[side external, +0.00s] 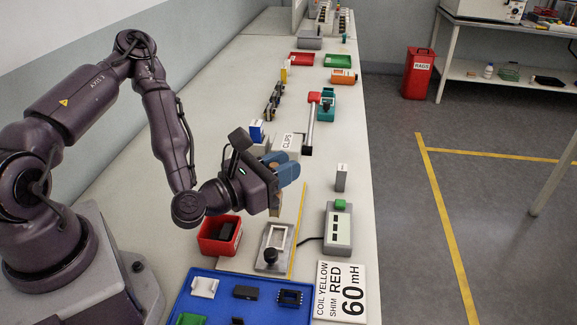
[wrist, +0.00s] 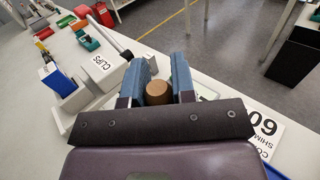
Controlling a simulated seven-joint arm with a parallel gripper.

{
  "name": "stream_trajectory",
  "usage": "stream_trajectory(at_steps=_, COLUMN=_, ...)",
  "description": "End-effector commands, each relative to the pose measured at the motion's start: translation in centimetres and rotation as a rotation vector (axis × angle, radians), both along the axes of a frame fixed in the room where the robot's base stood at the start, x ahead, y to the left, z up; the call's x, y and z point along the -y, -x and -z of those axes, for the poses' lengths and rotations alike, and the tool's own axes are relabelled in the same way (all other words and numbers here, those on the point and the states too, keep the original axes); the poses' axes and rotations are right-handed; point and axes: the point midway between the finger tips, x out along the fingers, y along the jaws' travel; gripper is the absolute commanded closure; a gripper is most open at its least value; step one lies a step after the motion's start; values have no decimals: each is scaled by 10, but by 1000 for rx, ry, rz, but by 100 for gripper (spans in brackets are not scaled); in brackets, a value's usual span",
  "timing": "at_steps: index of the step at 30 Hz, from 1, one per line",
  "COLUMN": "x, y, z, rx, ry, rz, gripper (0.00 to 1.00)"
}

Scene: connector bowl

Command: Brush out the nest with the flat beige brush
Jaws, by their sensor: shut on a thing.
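My gripper (side external: 284,170) is shut on a tan-brown piece, taken as the flat beige brush (side external: 275,209). In the wrist view its rounded brown end (wrist: 157,92) sits between the two blue fingers of my gripper (wrist: 158,70). In the side view its lower part shows below the gripper, above the far end of the nest.
A red bin (side external: 207,244) holding a dark part stands left of the nest. A grey box with a green button (side external: 338,232) stands to its right. A blue tray (side external: 222,306) and a label plate (side external: 341,291) lie nearer. A white CLIPS box (side external: 288,142) stands beyond the gripper.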

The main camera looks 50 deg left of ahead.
Motion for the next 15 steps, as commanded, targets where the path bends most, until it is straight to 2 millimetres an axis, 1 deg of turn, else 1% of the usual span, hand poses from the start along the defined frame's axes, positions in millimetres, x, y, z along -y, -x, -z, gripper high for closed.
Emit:
stream_trajectory(at_steps=11, x=-1, y=1, z=0, rx=-3, ry=2, rz=-7, gripper=100)
stream_trajectory(at_steps=15, x=-1, y=0, z=6, rx=-3, ry=1, rz=-6, gripper=100)
